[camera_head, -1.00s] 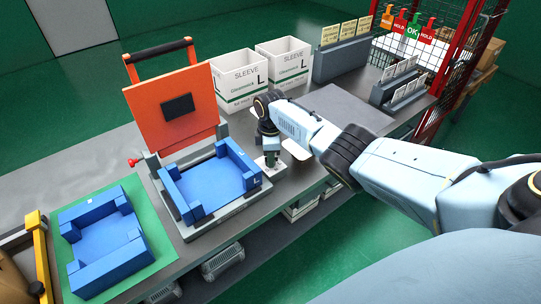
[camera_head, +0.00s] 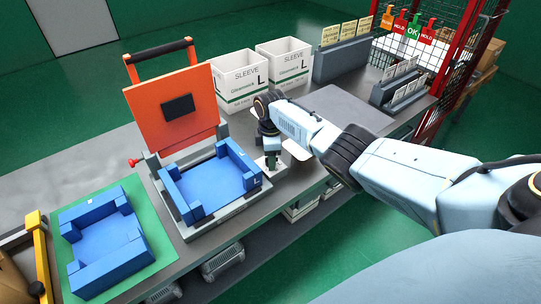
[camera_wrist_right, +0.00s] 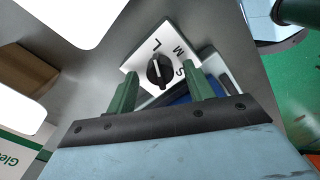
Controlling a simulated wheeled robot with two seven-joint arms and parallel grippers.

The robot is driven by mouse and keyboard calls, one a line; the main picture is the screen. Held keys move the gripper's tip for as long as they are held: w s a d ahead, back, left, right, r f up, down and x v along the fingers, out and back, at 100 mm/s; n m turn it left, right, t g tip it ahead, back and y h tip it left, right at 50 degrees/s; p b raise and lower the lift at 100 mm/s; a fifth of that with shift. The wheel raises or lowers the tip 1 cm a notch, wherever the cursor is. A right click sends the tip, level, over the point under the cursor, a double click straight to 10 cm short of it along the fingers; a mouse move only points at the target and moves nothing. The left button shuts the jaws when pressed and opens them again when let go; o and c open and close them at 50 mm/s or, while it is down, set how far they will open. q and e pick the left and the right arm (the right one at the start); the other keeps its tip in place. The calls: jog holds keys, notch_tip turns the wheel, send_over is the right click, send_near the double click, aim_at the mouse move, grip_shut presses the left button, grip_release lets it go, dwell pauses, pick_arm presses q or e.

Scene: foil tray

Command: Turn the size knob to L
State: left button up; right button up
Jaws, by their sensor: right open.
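The size knob (camera_wrist_right: 159,71) is a black round dial on a white plate (camera_wrist_right: 137,62) marked L, M and S, in the right wrist view. A short white mark on the knob appears to point toward the L side. My right gripper (camera_wrist_right: 163,76) is open, with one green finger on each side of the knob in the picture. I cannot tell whether the fingers touch it. In the head view my right gripper (camera_head: 271,161) points down at the plate, and the knob is hidden there. My left gripper is not in view.
A blue tray mould (camera_head: 213,181) with a raised orange lid (camera_head: 172,106) stands left of the gripper. Another blue frame (camera_head: 105,243) lies on a green mat (camera_head: 143,205). Two white SLEEVE L boxes (camera_head: 240,80) and card racks (camera_head: 342,60) stand behind.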

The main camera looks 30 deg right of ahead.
notch_tip(320, 180, up, 13)
jog(key=p, duration=0.1)
jog(key=shift+r+p, duration=0.2)
jog(key=shift+p, duration=0.1)
dwell(0.6)
